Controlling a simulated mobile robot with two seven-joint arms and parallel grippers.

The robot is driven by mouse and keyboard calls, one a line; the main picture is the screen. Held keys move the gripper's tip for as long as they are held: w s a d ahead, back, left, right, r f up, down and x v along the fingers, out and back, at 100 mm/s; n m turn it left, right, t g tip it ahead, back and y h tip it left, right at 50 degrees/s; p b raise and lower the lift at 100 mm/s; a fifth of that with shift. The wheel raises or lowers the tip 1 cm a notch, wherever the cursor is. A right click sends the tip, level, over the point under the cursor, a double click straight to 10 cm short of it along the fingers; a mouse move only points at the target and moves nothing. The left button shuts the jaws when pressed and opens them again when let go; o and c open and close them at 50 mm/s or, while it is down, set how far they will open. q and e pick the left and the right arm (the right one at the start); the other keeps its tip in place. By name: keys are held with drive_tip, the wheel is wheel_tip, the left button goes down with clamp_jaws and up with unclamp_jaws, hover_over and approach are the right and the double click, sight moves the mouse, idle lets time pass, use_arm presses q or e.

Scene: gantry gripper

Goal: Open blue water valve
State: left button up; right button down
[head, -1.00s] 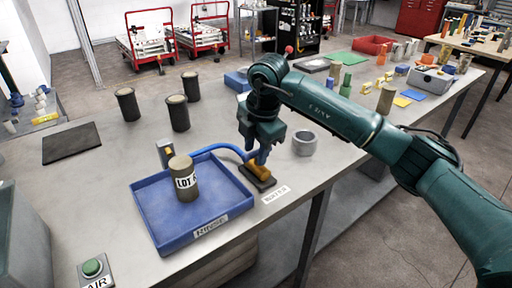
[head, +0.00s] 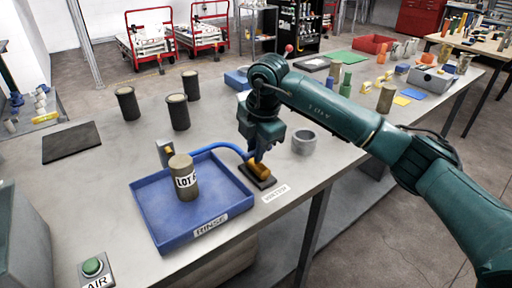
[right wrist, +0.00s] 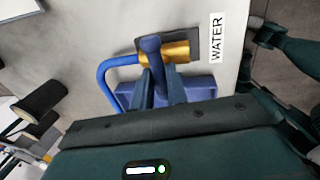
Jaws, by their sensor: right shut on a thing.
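The water valve is a brass body (head: 258,170) on a dark base plate (head: 266,182) at the table's front edge, right of the blue tray. In the right wrist view its brass body (right wrist: 178,52) carries a blue handle (right wrist: 151,46). My right gripper (head: 256,156) reaches down over the valve. In the right wrist view its fingers (right wrist: 155,82) are closed together on the blue handle. The gripper hides most of the handle in the head view. A blue hose (head: 228,147) runs from the valve toward the tray. My left gripper is not in view.
A blue tray (head: 160,212) marked RINSE holds a LOT-labelled cylinder (head: 184,183). A WATER label (head: 276,193) lies by the valve. A grey ring (head: 304,142) stands to its right. A green AIR button (head: 92,267) is at front left. Several dark cylinders (head: 127,104) stand behind.

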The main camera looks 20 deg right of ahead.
drive_tip(key=n+b, duration=0.1)
drive_tip(key=n, duration=0.3)
drive_tip(key=shift+d+y, duration=0.15)
drive_tip(key=shift+y, duration=0.15)
drive_tip(key=n+g, duration=0.1)
drive_tip(key=n, duration=0.3)
drive_tip(key=shift+d+n+y, duration=0.1)
drive_tip(key=shift+n+y, duration=0.2)
drive_tip(key=n, duration=0.3)
drive_tip(key=shift+d+r+n+g, duration=0.1)
drive_tip(key=shift+n+g, duration=0.2)
drive_tip(key=n, duration=0.2)
drive_tip(key=shift+n+g, duration=0.3)
drive_tip(key=shift+w+d+n+p, duration=0.1)
drive_tip(key=shift+n+p, duration=0.3)
drive_tip(key=shift+n, duration=1.1)
drive_tip(key=shift+g, duration=0.3)
drive_tip(key=c, duration=1.4)
unclamp_jaws()
